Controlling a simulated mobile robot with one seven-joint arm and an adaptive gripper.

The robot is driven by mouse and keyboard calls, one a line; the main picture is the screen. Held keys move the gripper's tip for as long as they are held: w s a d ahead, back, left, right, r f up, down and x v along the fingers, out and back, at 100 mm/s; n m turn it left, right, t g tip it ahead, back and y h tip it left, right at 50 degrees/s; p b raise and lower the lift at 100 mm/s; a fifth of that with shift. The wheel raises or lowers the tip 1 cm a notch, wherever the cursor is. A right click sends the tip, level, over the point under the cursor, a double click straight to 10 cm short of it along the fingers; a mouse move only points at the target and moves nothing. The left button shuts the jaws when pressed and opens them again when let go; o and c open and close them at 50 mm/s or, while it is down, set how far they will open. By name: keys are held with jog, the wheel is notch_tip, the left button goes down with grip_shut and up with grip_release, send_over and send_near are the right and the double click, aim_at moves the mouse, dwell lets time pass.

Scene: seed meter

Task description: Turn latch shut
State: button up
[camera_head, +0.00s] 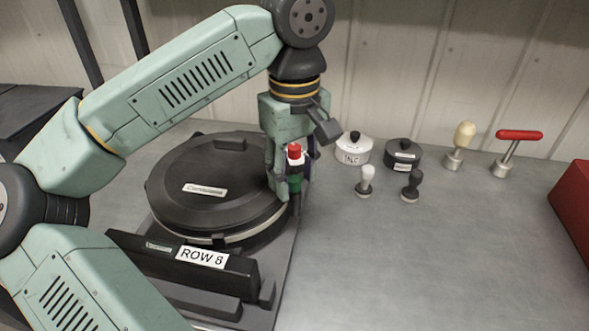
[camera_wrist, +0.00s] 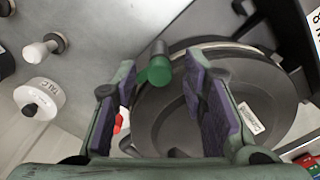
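The seed meter (camera_head: 170,170) is a round black housing with its lid down and a small white label on top. The latch has a green knob (camera_wrist: 158,71) on a grey stem at the lid's rim, and green also shows at the gripper in the head view (camera_head: 296,184). My gripper (camera_wrist: 159,75) reaches down at the right rim of the meter. Its purple-padded fingers are apart, with the green knob between them and a visible gap on both sides. A red-capped piece (camera_head: 294,150) shows beside the fingers; I cannot tell what it belongs to. The fingers partly hide the latch.
Right of the meter stand a white TALC pot (camera_head: 353,150), a black pot (camera_head: 403,153), a white knob (camera_head: 365,181), a black knob (camera_head: 411,186), a cream-handled tool (camera_head: 460,146) and a red T-handle (camera_head: 519,137). A ROW 8 plate (camera_head: 203,257) is in front. The right foreground is clear.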

jog(key=shift+c, duration=0.5)
grip_shut()
jog(key=n+b, duration=0.2)
jog(key=n, duration=0.1)
jog(key=shift+f, duration=0.15)
jog(key=n+b, duration=0.2)
jog(key=n, duration=0.3)
jog(key=shift+n, duration=0.3)
jog(key=n+b, duration=0.1)
jog(key=n, duration=0.3)
jog(key=n+b, duration=0.1)
jog(key=n, duration=0.4)
jog(key=shift+n, duration=0.3)
